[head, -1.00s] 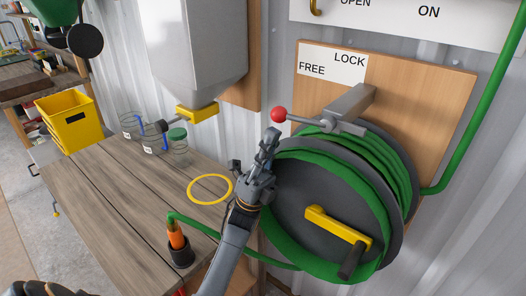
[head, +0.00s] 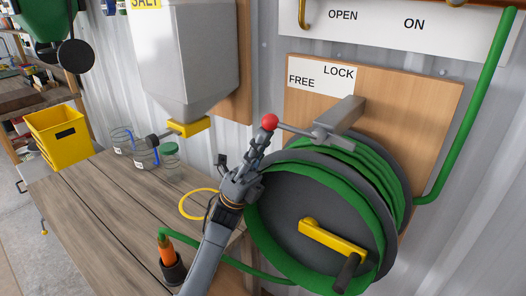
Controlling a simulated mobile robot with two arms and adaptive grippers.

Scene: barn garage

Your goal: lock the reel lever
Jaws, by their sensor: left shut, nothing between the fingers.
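The reel lever is a grey rod (head: 294,130) with a red ball knob (head: 270,122), pivoting on a grey bracket (head: 340,117) above the hose reel (head: 310,215). The lever points left. A label on the wooden board reads FREE (head: 301,81) at left and LOCK (head: 339,72) higher to its right. My left gripper (head: 264,136) is shut and empty, with its fingertips just below the red knob, touching or very near it. Whether they touch is unclear. My right gripper is not in view.
Green hose winds on the reel, which has a yellow crank (head: 333,240). A wooden bench (head: 105,215) at left carries jars (head: 146,153), a yellow ring (head: 196,204) and an orange hose nozzle (head: 167,248) in a black cup. A grey hopper (head: 185,60) hangs above.

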